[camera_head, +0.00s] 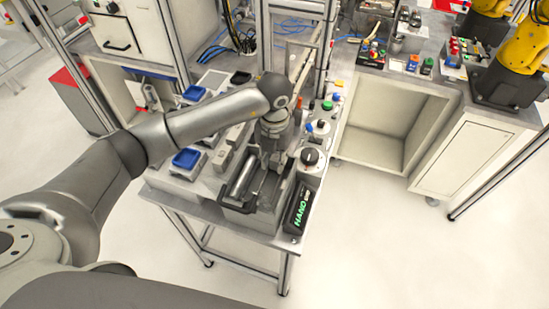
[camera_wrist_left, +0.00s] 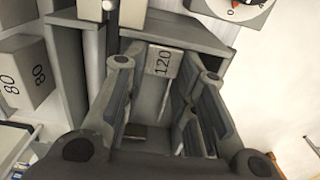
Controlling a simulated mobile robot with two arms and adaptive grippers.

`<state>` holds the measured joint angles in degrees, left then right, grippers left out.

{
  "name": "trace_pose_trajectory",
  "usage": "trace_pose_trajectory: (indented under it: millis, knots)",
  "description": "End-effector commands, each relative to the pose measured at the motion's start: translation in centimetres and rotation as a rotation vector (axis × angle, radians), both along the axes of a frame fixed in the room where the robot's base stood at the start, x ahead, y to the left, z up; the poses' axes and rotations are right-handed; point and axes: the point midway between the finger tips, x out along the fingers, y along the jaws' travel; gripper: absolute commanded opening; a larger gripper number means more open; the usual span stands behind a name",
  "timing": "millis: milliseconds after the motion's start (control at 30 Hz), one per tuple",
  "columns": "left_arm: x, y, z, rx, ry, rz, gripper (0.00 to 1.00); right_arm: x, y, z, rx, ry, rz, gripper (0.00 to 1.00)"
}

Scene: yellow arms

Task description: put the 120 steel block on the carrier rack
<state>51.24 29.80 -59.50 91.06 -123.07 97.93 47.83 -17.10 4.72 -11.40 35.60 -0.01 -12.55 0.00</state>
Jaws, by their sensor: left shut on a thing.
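The grey steel block marked 120 (camera_wrist_left: 162,61) sits between the fingers of my left gripper (camera_wrist_left: 166,88) in the left wrist view. The left gripper (camera_head: 266,162) is shut on it, above a dark grey open frame (camera_head: 238,206) near the table's front edge in the head view. This frame looks like the carrier rack; its grey walls (camera_wrist_left: 182,30) show behind the block in the wrist view. The fingers hide much of the block, and I cannot tell whether it touches the frame. My right gripper is not in view.
Grey blocks marked 80 (camera_wrist_left: 28,72) stand left of the frame in the wrist view. A black box with green lettering (camera_head: 298,208) and a dial (camera_head: 310,157) stand at the right. Metal posts rise behind.

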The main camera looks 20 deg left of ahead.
Motion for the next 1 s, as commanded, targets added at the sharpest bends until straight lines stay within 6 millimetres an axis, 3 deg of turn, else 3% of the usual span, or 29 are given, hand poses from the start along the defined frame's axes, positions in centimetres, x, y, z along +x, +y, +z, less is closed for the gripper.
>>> trace_pose_trajectory:
  millis: [1000]
  knots:
    - [0.0,0.0,5.3,0.001,-0.001,0.001,0.0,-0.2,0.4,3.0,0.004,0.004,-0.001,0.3]
